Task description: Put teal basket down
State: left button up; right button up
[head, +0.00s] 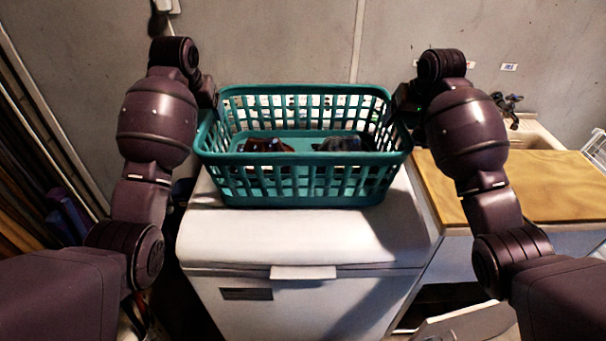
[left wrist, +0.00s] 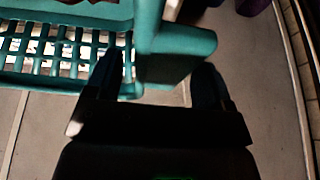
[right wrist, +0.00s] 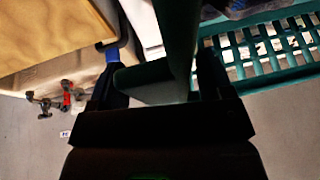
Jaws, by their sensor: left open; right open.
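The teal basket (head: 300,188) is upright on the white chest-like appliance (head: 300,240), with dark and brown items inside. My left gripper (head: 208,98) is at the basket's left end. In the left wrist view its fingers (left wrist: 155,85) are apart, on either side of the basket's teal end rim (left wrist: 178,55). My right gripper (head: 402,100) is at the right end. In the right wrist view its fingers (right wrist: 160,75) are apart around the teal rim (right wrist: 150,80). Whether the fingers touch the rim is too dark to tell.
A wooden board (head: 510,185) lies on the unit to the right, with a dark tap (head: 508,105) behind it. A wall stands close behind the basket. Boards (head: 40,180) lean at the left. The appliance's front lid area is clear.

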pick_arm(q)
jog(key=v, duration=0.8)
jog(key=shift+w+a, duration=0.1)
jog(key=v, duration=0.4)
pick_arm(e)
jog(key=v, duration=1.2)
pick_arm(q)
jog(key=shift+f, duration=0.1)
pick_arm(e)
jog(key=shift+d+f, duration=0.1)
